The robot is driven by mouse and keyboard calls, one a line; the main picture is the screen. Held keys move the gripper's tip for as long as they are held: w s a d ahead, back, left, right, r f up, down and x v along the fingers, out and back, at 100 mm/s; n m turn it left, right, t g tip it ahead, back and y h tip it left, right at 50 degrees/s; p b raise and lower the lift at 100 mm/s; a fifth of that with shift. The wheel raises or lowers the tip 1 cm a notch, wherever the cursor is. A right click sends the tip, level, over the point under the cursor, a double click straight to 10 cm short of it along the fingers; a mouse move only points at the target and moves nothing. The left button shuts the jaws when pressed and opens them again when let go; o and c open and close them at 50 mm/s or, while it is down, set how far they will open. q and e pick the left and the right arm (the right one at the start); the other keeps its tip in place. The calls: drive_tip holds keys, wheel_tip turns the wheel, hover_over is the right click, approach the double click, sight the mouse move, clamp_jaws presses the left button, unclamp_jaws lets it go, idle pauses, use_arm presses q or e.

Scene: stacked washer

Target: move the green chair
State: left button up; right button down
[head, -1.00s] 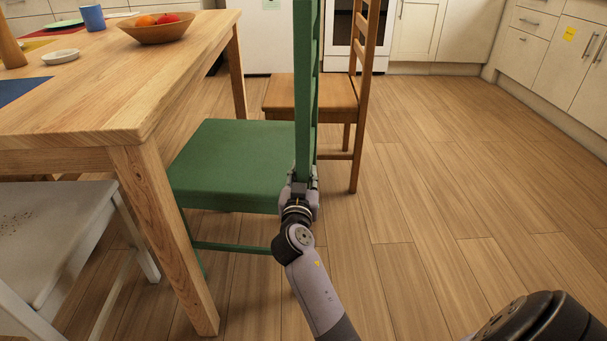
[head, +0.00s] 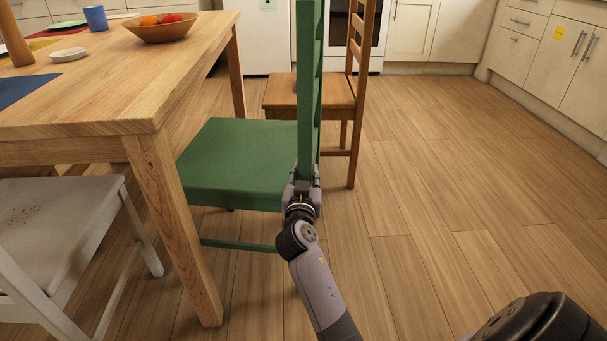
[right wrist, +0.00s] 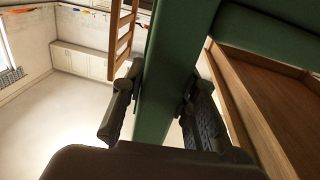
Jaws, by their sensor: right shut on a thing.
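The green chair (head: 235,165) stands at the right side of the wooden table, its seat partly behind the table leg and its back upright on the right. My right gripper (head: 304,178) is shut on the near post of the chair's back, a little above seat level. In the right wrist view the green post (right wrist: 163,95) runs between the two dark fingers (right wrist: 160,105), one on each side. The lower legs of the chair are partly hidden by the table leg and my right arm. My left gripper does not show.
The wooden table (head: 110,110) carries a fruit bowl (head: 160,28) and a blue cup (head: 96,18). A brown chair (head: 335,95) stands just behind the green one. A white chair (head: 60,230) is at the lower left. The floor on the right (head: 450,170) is clear up to the cabinets.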

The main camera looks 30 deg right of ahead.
sight(304, 144)
drive_tip(key=shift+a, duration=0.2)
drive_tip(key=c, duration=1.2)
unclamp_jaws()
drive_tip(key=shift+d+r, duration=0.1)
drive_tip(key=shift+r, duration=0.45)
wheel_tip(304, 144, up, 9)
drive_tip(key=shift+f, duration=0.1)
